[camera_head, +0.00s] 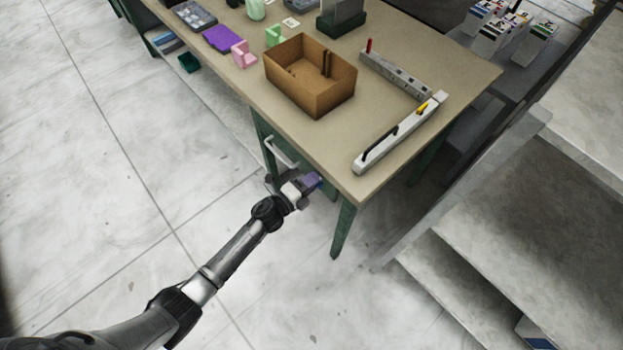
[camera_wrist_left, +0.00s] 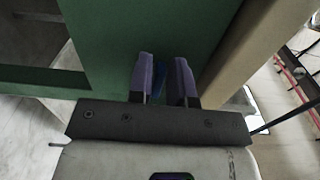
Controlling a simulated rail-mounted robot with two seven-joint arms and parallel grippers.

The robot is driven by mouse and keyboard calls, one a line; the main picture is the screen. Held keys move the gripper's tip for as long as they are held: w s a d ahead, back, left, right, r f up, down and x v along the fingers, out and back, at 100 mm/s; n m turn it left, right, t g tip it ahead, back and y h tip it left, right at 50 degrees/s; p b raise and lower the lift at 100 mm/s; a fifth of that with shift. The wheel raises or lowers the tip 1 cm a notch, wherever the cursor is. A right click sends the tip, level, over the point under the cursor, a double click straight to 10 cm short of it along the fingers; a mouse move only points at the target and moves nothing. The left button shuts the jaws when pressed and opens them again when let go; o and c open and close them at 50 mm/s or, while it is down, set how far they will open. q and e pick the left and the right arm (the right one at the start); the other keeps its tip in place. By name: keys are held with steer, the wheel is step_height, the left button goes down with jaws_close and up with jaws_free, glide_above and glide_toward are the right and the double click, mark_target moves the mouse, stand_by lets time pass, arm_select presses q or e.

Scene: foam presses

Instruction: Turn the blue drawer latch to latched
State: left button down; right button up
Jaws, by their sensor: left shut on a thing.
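My left gripper (camera_head: 314,181) has purple fingers and is at the green front under the table's near edge. In the left wrist view the two fingers (camera_wrist_left: 165,80) point at the green panel (camera_wrist_left: 105,35). A small part of the blue latch (camera_wrist_left: 160,80) shows between them, and the gripper is shut on it. The fingers hide most of the latch, so I cannot tell its angle. In the head view the latch is hidden by the gripper. A pale bar handle (camera_head: 281,153) is just left of the gripper. My right gripper is not in view.
The tan tabletop (camera_head: 400,185) overhangs close to the gripper. On it are an open brown box (camera_head: 308,97), a long white bar tool (camera_head: 385,148) and a grey strip (camera_head: 396,75). A green table leg (camera_head: 343,230) stands to the right. The floor on the left is clear.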

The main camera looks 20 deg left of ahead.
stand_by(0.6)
arm_select(q)
steer(key=c, duration=1.2)
jaws_free()
steer(key=shift+s, duration=0.1)
steer(key=p+v, duration=0.1)
steer(key=v, duration=1.2)
steer(key=shift+s+a, duration=0.25)
steer(key=shift+s, duration=0.05)
